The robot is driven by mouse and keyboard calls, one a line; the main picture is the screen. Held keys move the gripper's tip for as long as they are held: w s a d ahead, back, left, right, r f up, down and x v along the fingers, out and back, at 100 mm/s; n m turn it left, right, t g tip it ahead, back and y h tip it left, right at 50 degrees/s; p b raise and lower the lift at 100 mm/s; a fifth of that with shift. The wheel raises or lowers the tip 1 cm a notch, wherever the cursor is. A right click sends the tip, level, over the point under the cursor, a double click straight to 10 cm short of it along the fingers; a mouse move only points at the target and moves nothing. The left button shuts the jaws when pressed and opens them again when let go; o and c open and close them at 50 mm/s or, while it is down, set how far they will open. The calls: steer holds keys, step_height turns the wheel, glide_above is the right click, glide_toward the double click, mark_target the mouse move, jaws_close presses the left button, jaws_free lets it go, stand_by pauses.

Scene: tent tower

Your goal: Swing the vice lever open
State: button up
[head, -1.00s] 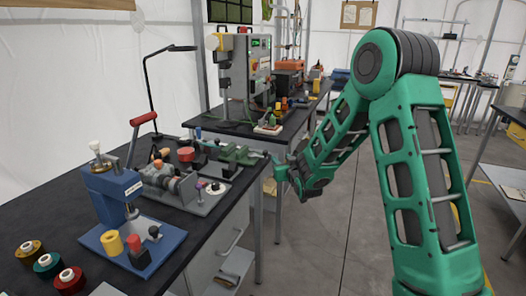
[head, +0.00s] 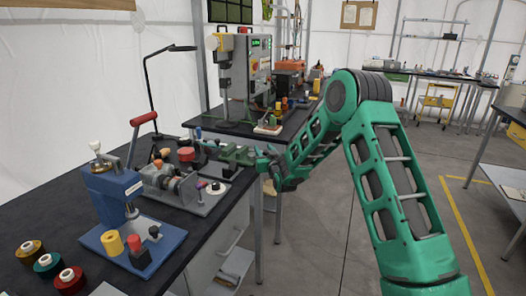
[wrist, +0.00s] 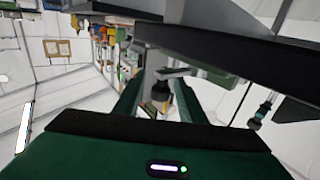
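The green vice (head: 238,155) sits at the right edge of the dark workbench in the head view. My gripper (head: 262,160) is just right of it, at about its height, and partly hides its end. In the wrist view the fingers of my gripper (wrist: 158,98) stand apart. A grey bar with a dark rounded end (wrist: 184,92) shows between or just beyond them; I cannot tell whether it is the vice lever or whether a finger touches it.
A grey machine with rollers (head: 172,182), a blue press (head: 112,195) and several thread spools (head: 48,264) stand on the near bench. The floor (head: 335,235) right of the bench is clear.

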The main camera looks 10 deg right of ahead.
steer(key=shift+w, duration=0.7)
